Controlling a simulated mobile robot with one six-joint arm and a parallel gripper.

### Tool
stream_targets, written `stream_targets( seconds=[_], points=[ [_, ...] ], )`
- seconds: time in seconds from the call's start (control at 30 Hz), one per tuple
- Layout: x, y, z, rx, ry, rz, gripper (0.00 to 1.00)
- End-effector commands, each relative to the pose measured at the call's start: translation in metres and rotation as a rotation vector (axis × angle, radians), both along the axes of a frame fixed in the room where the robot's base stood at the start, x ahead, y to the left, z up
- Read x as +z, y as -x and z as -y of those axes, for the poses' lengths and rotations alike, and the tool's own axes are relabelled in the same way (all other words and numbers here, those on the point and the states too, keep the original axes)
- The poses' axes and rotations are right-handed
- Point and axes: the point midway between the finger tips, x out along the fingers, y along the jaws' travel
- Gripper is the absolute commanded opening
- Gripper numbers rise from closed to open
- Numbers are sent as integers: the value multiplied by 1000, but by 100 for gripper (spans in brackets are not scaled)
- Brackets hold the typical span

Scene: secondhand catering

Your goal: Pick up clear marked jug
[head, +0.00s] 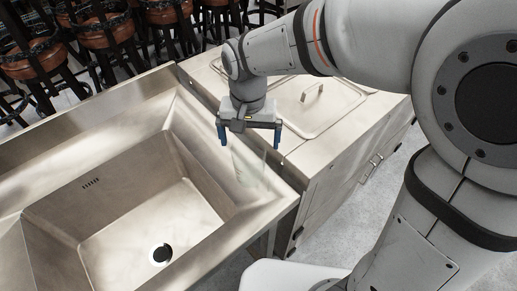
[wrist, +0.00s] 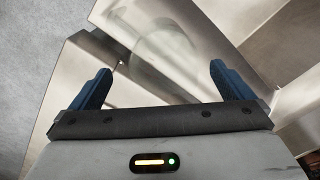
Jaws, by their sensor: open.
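The clear jug (head: 249,168) stands on the steel rim at the right side of the sink in the head view. It is faint and see-through, and its markings are too small to read. My gripper (head: 250,141) is above the jug, pointing down, with its two blue fingers apart and nothing held between them. In the wrist view the open fingers of my gripper (wrist: 160,85) frame the pale, rounded outline of the jug (wrist: 165,50). The jug's lower part blends into the steel, so its exact edges are hard to tell.
A deep steel sink basin (head: 150,215) lies to the left of the jug. A steel counter with a lidded hatch (head: 318,105) adjoins behind and right. Stools with brown seats (head: 105,35) stand at the back left. Grey floor (head: 375,200) is clear on the right.

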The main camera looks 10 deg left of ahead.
Motion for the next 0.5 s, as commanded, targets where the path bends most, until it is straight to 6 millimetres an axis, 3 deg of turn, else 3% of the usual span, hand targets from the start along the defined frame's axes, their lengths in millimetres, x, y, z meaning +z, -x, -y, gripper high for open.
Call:
stream_targets(
  seconds=[0.5],
  points=[
    [-62, 1, -5, 2, 4, -6, 100]
  ],
)
